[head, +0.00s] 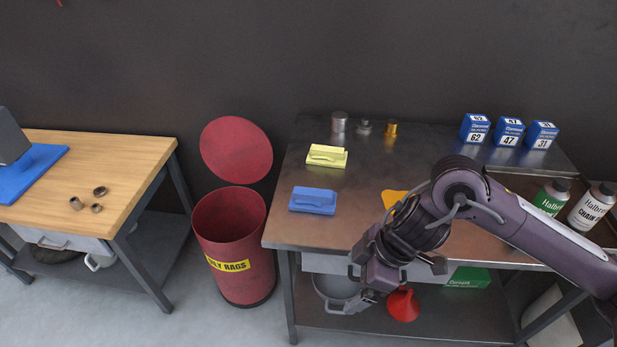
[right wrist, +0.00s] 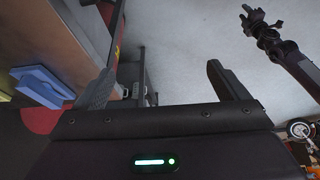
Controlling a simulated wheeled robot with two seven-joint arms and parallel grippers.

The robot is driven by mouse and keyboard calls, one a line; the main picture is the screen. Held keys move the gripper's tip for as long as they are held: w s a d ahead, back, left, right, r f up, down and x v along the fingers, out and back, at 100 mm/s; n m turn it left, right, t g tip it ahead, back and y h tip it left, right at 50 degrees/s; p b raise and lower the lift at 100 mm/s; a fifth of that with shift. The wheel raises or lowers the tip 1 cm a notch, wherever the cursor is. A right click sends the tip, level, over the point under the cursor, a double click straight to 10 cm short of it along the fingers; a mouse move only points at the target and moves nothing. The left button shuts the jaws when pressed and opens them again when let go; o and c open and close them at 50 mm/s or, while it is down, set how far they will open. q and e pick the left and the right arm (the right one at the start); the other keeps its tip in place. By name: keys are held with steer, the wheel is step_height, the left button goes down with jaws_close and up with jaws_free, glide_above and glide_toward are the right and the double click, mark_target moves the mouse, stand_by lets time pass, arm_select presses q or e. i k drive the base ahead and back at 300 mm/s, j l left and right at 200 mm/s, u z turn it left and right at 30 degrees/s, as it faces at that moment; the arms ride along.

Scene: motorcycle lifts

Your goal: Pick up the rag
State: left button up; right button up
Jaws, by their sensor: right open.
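A blue folded-looking piece (head: 313,201) lies on the metal bench near its left front corner. A similar yellow piece (head: 327,156) lies behind it. A flat orange piece (head: 392,198) lies farther right, partly hidden by my right arm; I cannot tell for certain which of these is the rag. My right gripper (head: 365,288) is open and empty, in front of the bench's front edge, right of the blue piece and not touching it. In the right wrist view its two fingers (right wrist: 160,78) stand apart, and a blue piece (right wrist: 42,86) shows at the left.
A red oily-rags bin (head: 231,240) stands left of the metal bench (head: 280,225), its round lid (head: 236,149) behind. Blue boxes (head: 508,131) and bottles (head: 590,206) stand at the bench's right. A red funnel (head: 402,304) lies on the lower shelf. A wooden table (head: 125,160) is at left.

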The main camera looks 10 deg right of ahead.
mark_target(307, 199)
steer(key=i, duration=0.95)
